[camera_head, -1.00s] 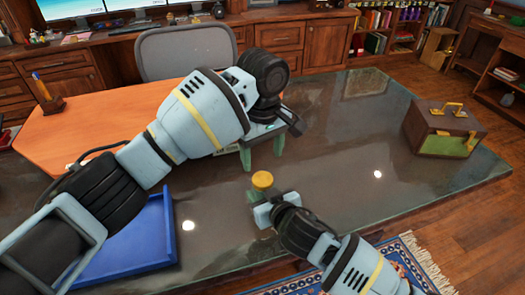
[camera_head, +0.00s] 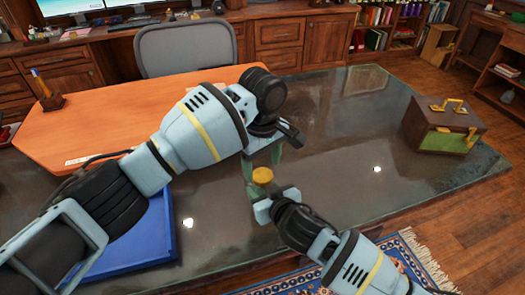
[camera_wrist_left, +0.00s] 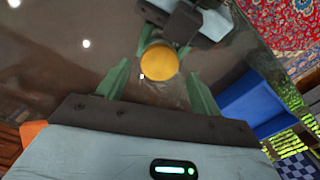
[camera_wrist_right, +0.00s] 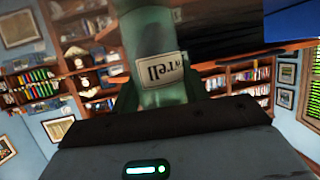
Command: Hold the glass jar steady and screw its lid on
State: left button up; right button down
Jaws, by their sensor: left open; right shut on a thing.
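The yellow round lid (camera_head: 262,175) sits on top of the glass jar, and its top faces my left wrist camera (camera_wrist_left: 159,63). In the right wrist view the clear greenish jar (camera_wrist_right: 160,95) shows a white label with dark lettering. My right gripper (camera_head: 262,196) is shut on the jar and holds it upright above the desk. My left gripper (camera_head: 262,165) is open above the lid, pointing down. In the left wrist view its green fingers (camera_wrist_left: 160,70) stand on either side of the lid, apart from it. I cannot tell how far the lid is threaded.
The dark glossy desk (camera_head: 345,130) is clear around the grippers. A blue tray (camera_head: 145,235) lies at the left under my left arm. An orange desk section (camera_head: 110,130) and a grey chair (camera_head: 187,52) are behind. A brown and green case (camera_head: 443,130) stands at the right.

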aim_at(263, 175)
pick_arm(q)
jog(key=shift+f, duration=1.7)
jog(key=shift+c, duration=0.2)
jog(key=c, duration=1)
jog(key=shift+o, duration=0.2)
jog(key=m, duration=0.4)
jog(key=shift+m, duration=0.3)
jog(key=m, duration=0.5)
jog(key=shift+m, duration=0.4)
jog(key=o, duration=1.1)
